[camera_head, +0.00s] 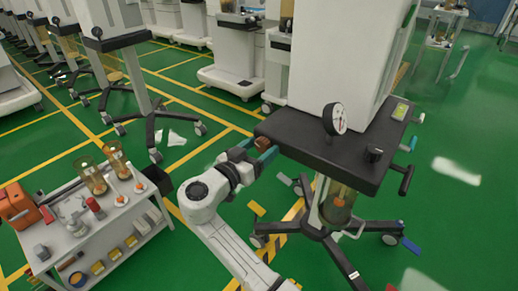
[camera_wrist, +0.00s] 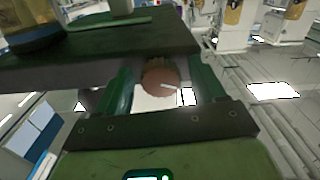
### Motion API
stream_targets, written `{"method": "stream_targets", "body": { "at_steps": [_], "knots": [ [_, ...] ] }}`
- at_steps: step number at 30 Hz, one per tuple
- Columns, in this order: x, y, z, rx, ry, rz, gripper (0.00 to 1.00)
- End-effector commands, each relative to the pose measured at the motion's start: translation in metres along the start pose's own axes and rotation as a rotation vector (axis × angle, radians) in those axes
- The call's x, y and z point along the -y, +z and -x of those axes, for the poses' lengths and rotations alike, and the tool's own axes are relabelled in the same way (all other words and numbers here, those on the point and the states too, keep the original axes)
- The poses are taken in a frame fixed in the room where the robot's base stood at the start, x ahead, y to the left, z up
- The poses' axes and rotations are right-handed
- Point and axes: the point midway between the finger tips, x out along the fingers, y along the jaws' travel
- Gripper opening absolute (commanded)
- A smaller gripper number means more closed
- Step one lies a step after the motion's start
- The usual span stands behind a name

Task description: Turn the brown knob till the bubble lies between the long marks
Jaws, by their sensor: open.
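The brown knob (camera_head: 239,154) sits at the left edge of the dark cart top (camera_head: 290,131). In the wrist view the knob (camera_wrist: 160,79) is round, with a pale line on its face, under the edge of the dark slab. My gripper (camera_head: 254,149) is open around it; in the wrist view the green fingers of my gripper (camera_wrist: 160,84) stand on either side, with a visible gap at least on the right. A small yellow-green level (camera_head: 401,110) lies on the cart top at the right. Its bubble and marks are too small to make out.
A round white dial (camera_head: 338,118) and a black knob (camera_head: 374,153) stand on the cart top. A white trolley (camera_head: 95,232) with jars and tools is at the lower left. Cart legs (camera_head: 325,240) spread below.

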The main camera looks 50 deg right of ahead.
Motion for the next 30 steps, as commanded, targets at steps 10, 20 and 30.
{"method": "stream_targets", "body": {
  "at_steps": [10, 20, 30],
  "knots": [
    [0.0001, 0.0001, -0.0006, 0.000, 0.000, 0.000, 0.61],
    [0.0001, 0.0002, -0.0005, 0.001, 0.000, 0.000, 0.29],
    [0.0000, 0.0003, -0.0006, 0.001, 0.000, 0.010, 0.13]
  ]
}}
